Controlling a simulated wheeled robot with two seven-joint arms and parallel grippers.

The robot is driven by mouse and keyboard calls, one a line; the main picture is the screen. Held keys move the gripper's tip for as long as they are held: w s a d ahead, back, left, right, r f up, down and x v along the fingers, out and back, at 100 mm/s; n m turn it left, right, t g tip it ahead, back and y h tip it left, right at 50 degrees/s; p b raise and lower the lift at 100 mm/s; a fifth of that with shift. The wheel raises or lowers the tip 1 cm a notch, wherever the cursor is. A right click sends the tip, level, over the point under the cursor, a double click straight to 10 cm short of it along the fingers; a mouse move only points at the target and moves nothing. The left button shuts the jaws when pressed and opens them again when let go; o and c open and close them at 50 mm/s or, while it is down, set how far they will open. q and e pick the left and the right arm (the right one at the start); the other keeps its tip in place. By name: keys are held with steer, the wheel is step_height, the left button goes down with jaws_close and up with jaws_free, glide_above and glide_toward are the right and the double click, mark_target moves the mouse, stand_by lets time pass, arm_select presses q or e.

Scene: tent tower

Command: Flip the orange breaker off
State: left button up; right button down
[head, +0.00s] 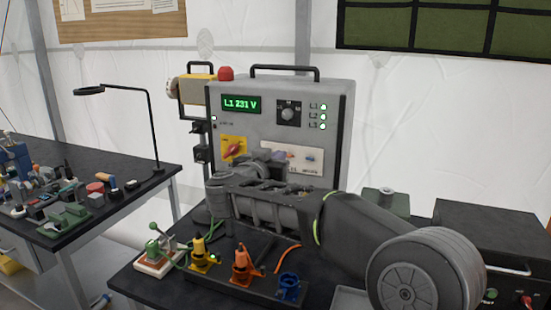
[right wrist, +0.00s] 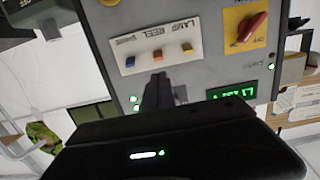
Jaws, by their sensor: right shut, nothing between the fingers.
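The orange breaker (right wrist: 158,54) is the middle of three small toggles on a white plate (right wrist: 140,42) on the grey power cabinet (head: 275,88). The wrist view shows it upside down, between a blue toggle (right wrist: 129,61) and a yellow one (right wrist: 187,47). My right gripper (right wrist: 158,78) is shut and empty, its fingertips close in front of the orange breaker; I cannot tell whether they touch. In the head view my right gripper (head: 270,161) covers part of the plate and hides the orange breaker. My left gripper is not in view.
A red rotary switch (head: 233,149) on a yellow plate sits beside the breaker plate. Yellow (head: 199,255), orange (head: 243,264) and blue (head: 288,287) connectors stand on the bench below my arm. A cluttered table (head: 108,160) with a lamp stands at the left.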

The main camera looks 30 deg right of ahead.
mark_target(289, 156)
steer(key=x, duration=0.6)
steer(key=shift+w+d+p, duration=0.15)
steer(key=shift+d+p, duration=0.05)
steer(key=shift+p, duration=0.2)
steer(key=shift+f, duration=0.1)
